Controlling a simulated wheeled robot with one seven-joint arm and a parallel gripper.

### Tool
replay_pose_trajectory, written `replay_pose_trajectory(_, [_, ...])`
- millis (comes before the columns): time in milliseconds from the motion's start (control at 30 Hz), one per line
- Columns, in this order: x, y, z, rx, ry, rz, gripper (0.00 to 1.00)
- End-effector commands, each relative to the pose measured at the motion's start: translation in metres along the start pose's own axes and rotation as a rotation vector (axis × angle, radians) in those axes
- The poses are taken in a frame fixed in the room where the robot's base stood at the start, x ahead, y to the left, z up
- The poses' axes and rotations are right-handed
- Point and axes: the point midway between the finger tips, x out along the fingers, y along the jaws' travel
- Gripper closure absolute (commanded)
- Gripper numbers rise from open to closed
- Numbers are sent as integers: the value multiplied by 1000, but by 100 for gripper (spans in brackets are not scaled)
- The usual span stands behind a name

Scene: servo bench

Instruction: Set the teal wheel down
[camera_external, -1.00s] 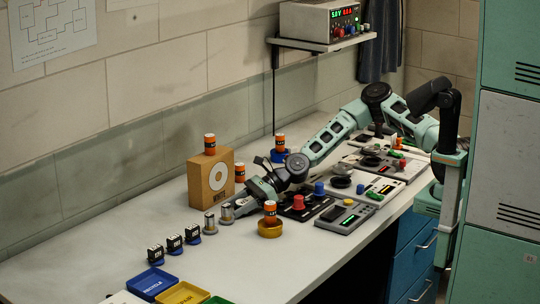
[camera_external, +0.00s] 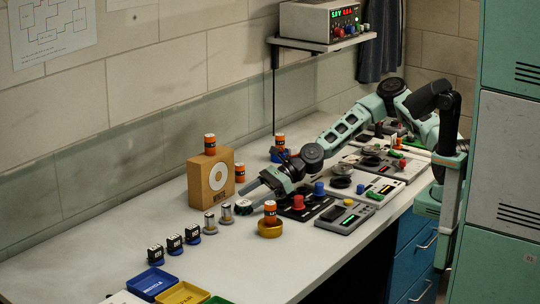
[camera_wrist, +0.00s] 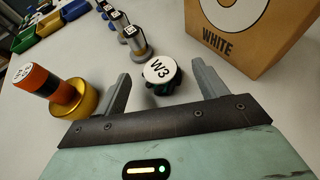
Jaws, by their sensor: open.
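A wheel (camera_wrist: 162,78) with a white top marked "W3" and a dark teal side stands on the bench, label up. In the external view it is the small round piece (camera_external: 243,207) right of the metal cylinders. My gripper (camera_wrist: 160,74) is open, with one finger to each side of the wheel in the wrist view and gaps to both. In the external view my gripper (camera_external: 256,194) points down toward the wheel from behind and to the right. The exact height of the fingertips above the bench is hard to tell.
A cardboard box (camera_external: 198,188) marked "WHITE" stands close behind the wheel. Metal cylinders (camera_external: 226,214) stand to its left. An orange battery in a gold cup (camera_external: 270,230) is to its front right. Colored trays (camera_external: 152,280) lie at front left.

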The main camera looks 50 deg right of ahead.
Motion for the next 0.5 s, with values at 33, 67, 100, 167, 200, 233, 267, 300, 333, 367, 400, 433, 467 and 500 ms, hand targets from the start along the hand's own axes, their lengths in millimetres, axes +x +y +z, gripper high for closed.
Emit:
replay_pose_trajectory(33, [-12, -1, -1, 1, -1, -4, 29])
replay_pose_trajectory(67, [-18, -1, -1, 2, 0, -4, 29])
replay_pose_trajectory(100, [-26, -1, -1, 2, 0, -4, 29])
replay_pose_trajectory(167, [-37, 0, -1, 1, 0, -2, 29])
replay_pose_trajectory(200, [-43, -1, -1, 2, 0, -3, 29])
replay_pose_trajectory(233, [-48, -1, -1, 2, 0, -3, 29])
replay_pose_trajectory(267, [-51, 0, 0, 1, 0, -2, 29])
replay_pose_trajectory(300, [-56, 0, 0, 0, 0, -1, 29])
replay_pose_trajectory(333, [-58, 0, 0, 0, 0, -1, 29])
replay_pose_trajectory(367, [-60, 0, 0, 1, 0, -1, 29])
replay_pose_trajectory(400, [-63, 0, 0, 1, 0, -1, 29])
replay_pose_trajectory(433, [-64, 0, 0, 1, 0, 0, 29])
replay_pose_trajectory(467, [-65, 0, 0, 0, 0, 0, 29])
replay_pose_trajectory(500, [-66, 1, 0, 0, 0, 1, 29])
